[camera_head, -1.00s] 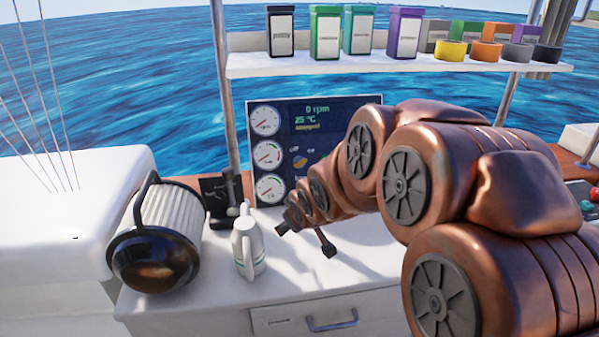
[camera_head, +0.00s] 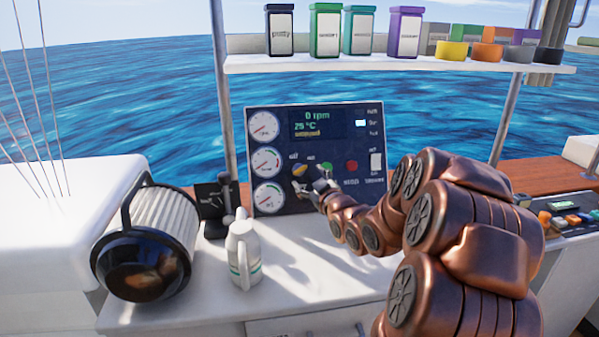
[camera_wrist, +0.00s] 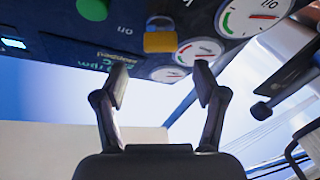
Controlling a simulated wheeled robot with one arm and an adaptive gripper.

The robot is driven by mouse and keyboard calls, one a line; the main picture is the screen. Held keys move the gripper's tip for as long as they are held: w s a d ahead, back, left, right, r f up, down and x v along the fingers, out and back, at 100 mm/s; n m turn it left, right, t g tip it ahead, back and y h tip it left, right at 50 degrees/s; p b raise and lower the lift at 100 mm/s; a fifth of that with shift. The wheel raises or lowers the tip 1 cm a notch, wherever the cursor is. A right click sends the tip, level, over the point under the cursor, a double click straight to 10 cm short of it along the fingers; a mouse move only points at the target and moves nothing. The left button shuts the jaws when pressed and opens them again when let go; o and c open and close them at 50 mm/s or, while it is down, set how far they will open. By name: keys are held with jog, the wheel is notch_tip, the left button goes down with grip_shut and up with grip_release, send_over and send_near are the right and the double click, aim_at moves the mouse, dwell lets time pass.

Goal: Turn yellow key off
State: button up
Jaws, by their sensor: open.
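The yellow key (camera_head: 300,170) is on the dark blue engine panel (camera_head: 345,118), between the round gauges and a green button. Labels sit above the key, but they are too small to read surely in the head view. In the wrist view the yellow key (camera_wrist: 160,42) is at the top, beyond my fingertips and roughly between them. My gripper (camera_head: 310,188) is just below the key in the head view. In the wrist view my gripper (camera_wrist: 160,75) has its two fingers spread with nothing between them. The fingers look apart from the key.
A green button (camera_head: 327,167), a red button (camera_head: 352,166) and a white switch (camera_head: 376,162) are right of the key. A black lever (camera_head: 228,195) and a white bottle (camera_head: 244,255) stand left of my gripper. A shelf (camera_head: 400,63) with several containers is above.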

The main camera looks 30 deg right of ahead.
aim_at(301, 170)
jog(key=shift+w+d+p, duration=0.1)
jog(key=shift+w+d, duration=0.05)
jog(key=shift+w, duration=1)
jog(key=shift+w+d+p, duration=0.1)
jog(key=shift+w+d, duration=0.1)
jog(key=shift+w, duration=0.9)
jog(key=shift+w+d+p, duration=0.1)
jog(key=shift+w+d, duration=0.05)
jog(key=shift+w, duration=1)
jog(key=c, duration=1.1)
jog(key=shift+c, duration=0.2)
